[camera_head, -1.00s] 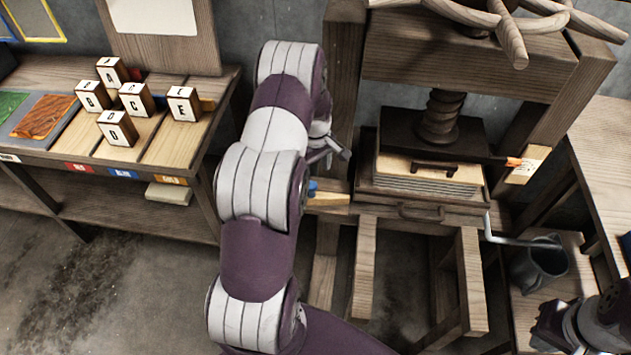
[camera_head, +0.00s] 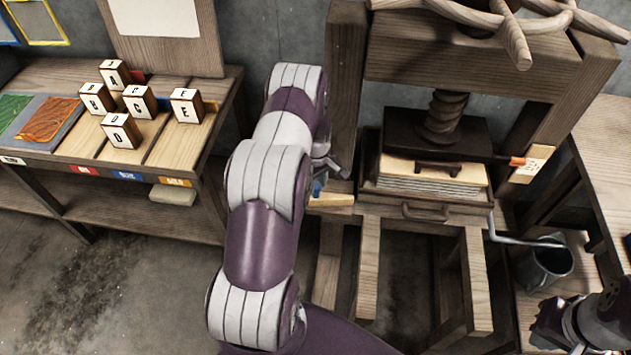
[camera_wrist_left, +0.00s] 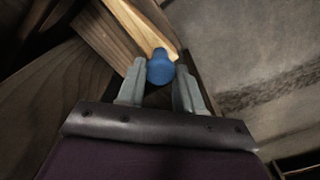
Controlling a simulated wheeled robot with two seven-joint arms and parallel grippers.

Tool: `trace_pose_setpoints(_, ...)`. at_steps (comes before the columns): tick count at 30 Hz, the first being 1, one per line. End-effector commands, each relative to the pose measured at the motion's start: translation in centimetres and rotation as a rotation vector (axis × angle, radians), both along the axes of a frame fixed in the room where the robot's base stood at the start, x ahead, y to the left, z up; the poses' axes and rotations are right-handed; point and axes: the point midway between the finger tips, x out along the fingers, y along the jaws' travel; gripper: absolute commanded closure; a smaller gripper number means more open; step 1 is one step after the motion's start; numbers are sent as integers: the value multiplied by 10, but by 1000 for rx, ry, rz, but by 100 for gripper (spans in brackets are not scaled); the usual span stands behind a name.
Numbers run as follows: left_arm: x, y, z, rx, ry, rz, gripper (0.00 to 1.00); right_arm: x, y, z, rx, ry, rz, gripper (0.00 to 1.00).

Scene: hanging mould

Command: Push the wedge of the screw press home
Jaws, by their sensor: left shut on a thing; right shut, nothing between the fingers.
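The screw press (camera_head: 440,150) stands right of centre in the head view. A pale wooden wedge (camera_head: 333,200) with a blue knob (camera_head: 318,187) lies at the foot of its left post, and the knob end points left. The wedge also shows in the left wrist view (camera_wrist_left: 143,25), with the blue knob (camera_wrist_left: 160,68) between the fingers. My left gripper (camera_wrist_left: 160,88) is shut on the knob. In the head view my left arm hides part of the gripper. My right gripper (camera_head: 556,328) is shut and empty at the lower right, clear of the press.
A pale block with an orange peg (camera_head: 517,161) is at the press's right post. A drawer handle (camera_head: 425,212) faces forward. The left table (camera_head: 60,145) holds several lettered blocks (camera_head: 121,130).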

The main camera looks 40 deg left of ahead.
Motion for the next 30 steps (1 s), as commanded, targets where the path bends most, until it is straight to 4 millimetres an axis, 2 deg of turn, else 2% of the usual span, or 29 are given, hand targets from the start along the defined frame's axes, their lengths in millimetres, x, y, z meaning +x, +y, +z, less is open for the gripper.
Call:
trace_pose_setpoints(10, 29, -54, -1, -1, 0, -3, 100, 0, 0, -10, 0, 0, 0, 100)
trace_pose_setpoints(14, 33, -61, 0, -2, 1, 0, 100, 0, 0, -10, 0, 0, 0, 100)
trace_pose_setpoints(21, 33, -61, 1, -2, 0, 0, 100, 0, 0, -10, 0, 0, 0, 100)
trace_pose_setpoints(22, 33, -61, 1, -2, 0, 0, 58, 0, 0, -10, 0, 0, 0, 100)
trace_pose_setpoints(24, 33, -61, 1, -2, 0, -1, 39, 0, 0, -10, 0, 0, 0, 100)
trace_pose_setpoints(30, 33, -60, 0, -1, 0, 0, 39, 0, 0, -10, 0, 0, 0, 100)
